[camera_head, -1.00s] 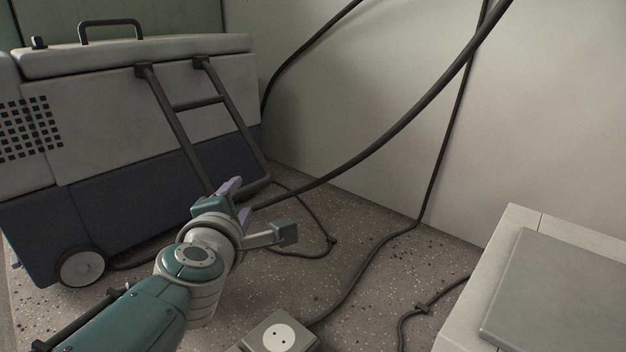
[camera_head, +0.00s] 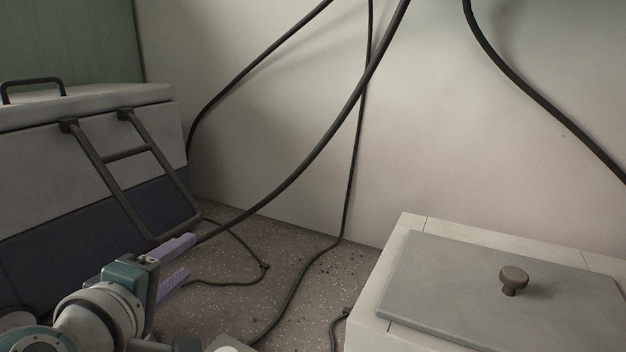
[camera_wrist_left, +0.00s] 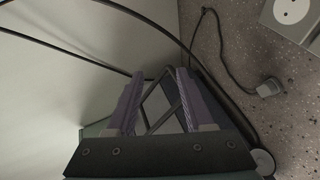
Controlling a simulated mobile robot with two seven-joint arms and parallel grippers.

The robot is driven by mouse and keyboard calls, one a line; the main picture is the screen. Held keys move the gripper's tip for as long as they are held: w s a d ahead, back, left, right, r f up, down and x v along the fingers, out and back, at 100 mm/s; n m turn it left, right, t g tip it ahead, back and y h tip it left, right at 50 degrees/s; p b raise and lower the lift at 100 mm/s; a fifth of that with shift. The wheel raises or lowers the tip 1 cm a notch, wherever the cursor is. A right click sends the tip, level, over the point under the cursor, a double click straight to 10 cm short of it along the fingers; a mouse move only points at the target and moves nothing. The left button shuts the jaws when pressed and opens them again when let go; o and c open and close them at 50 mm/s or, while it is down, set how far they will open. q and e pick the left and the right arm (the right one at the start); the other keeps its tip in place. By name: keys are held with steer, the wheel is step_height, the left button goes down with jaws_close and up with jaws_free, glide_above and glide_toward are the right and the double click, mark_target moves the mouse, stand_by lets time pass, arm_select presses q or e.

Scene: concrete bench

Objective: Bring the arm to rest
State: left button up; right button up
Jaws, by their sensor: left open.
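My left gripper (camera_head: 180,262) is in the lower left of the head view, with its two lilac fingers pointing up and right. It is open; the left wrist view shows the fingers (camera_wrist_left: 159,85) apart with a clear gap and nothing gripped between them. Behind the gap is the dark handle frame of the grey and navy wheeled machine (camera_head: 90,143). A thick black cable (camera_head: 318,155) runs down to the upper finger in the head view; I cannot tell whether they touch. My right gripper is not in view.
A pale box with a grey knobbed lid (camera_head: 450,300) fills the lower right. Black cables hang along the pale wall (camera_head: 260,130) and trail over the speckled floor (camera_head: 310,270). A socket block (camera_wrist_left: 290,12) and a plug (camera_wrist_left: 268,88) show in the left wrist view.

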arm_select(q)
steer(key=s+d+r+m+g+p, duration=0.1)
steer(key=s+r+m+g+p, duration=0.25)
steer(key=s+m, duration=0.45)
steer(key=s+d+r+m+g+p, duration=0.1)
steer(key=s+r+m+g+p, duration=0.2)
steer(key=s, duration=0.8)
steer(key=s+r+m+g+p, duration=0.25)
steer(key=s+m+g, duration=0.35)
steer(key=s, duration=0.4)
step_height(320, 180, up, 37)
steer(key=t+p, duration=0.1)
steer(key=p, duration=3.6)
steer(key=shift+d+m+p, duration=0.15)
steer(key=shift+m+p, duration=0.15)
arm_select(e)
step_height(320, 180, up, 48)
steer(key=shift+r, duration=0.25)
